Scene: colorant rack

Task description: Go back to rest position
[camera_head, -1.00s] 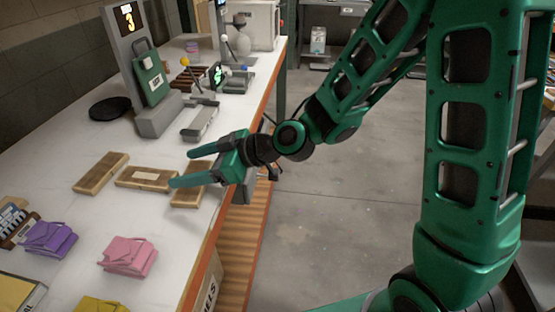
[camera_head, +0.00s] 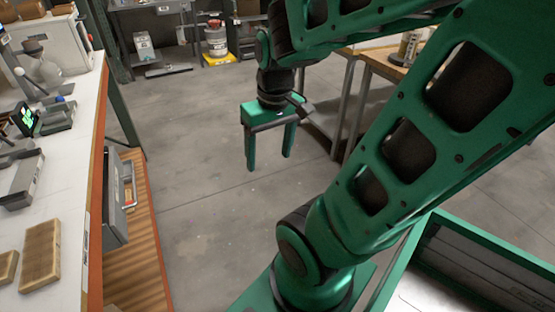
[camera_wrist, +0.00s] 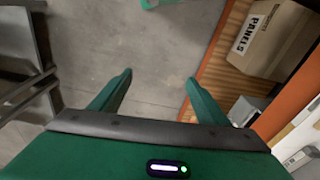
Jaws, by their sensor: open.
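My gripper (camera_head: 269,162) hangs with its fingers pointing down over the bare grey floor, to the right of the white workbench (camera_head: 75,150). Its two green fingers are apart with nothing between them. In the wrist view the open gripper (camera_wrist: 158,85) has only floor between its fingertips. The arm is folded, with the gripper held away from the bench.
Wooden blocks (camera_head: 40,255) lie on the bench. Another table (camera_head: 385,65) stands at right. The floor between is clear.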

